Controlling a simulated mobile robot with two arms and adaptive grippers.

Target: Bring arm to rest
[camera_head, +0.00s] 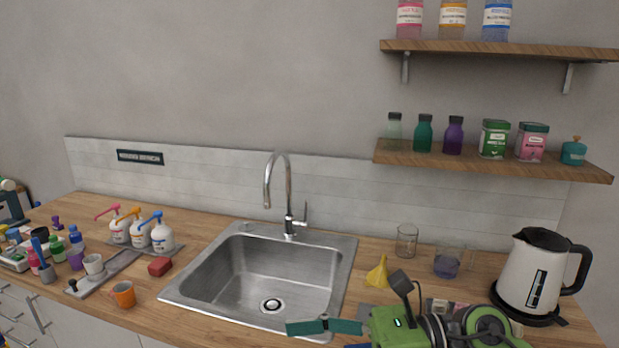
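My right arm (400,326), with green and black parts, shows at the bottom edge, right of centre, in front of the counter. A teal two-part piece with a dark joint (324,327), which looks like part of my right gripper, lies across the front rim of the sink. Its fingertips do not show clearly, so I cannot tell whether it is open or shut. I see nothing held. My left arm and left gripper are out of view.
A steel sink (215,262) with a tall faucet (288,190) is in the middle. A white kettle (530,272), a yellow funnel (377,272) and glass beakers (407,240) stand right. Pump bottles (162,235) and an orange mug (124,295) stand left. Bottles fill the wall shelves (480,163).

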